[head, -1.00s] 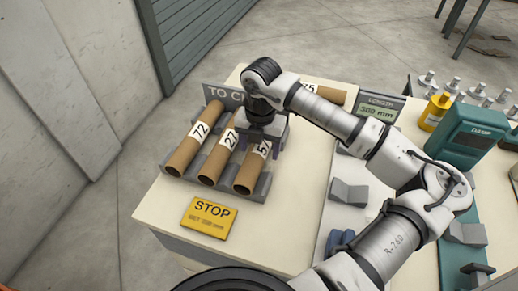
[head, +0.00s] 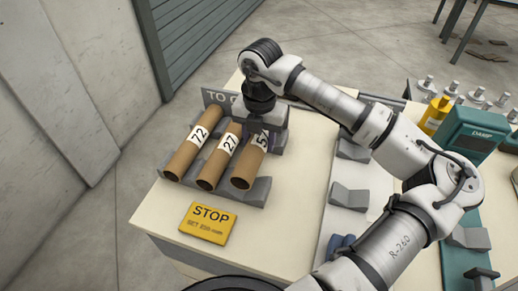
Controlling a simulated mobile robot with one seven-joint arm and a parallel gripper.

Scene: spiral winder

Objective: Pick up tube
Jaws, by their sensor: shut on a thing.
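Three brown cardboard tubes with white number labels are at a grey rack (head: 258,192) on the left of the table. The left tube (head: 184,160), marked 72, and the middle tube (head: 212,168), marked 27, lie tilted in the rack. The right tube (head: 246,172) has a label starting with 5; the rest is hidden by my gripper. My gripper (head: 262,138) is shut on the upper part of this right tube. The tube appears slightly raised, with bare rack showing below its near end. The fingertips are largely hidden.
A yellow STOP sign (head: 208,222) lies in front of the rack. Grey V-shaped supports (head: 349,195) stand on the right panel. A teal device (head: 475,135), a yellow bottle (head: 437,113) and several metal pieces are at the far right. The table middle is clear.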

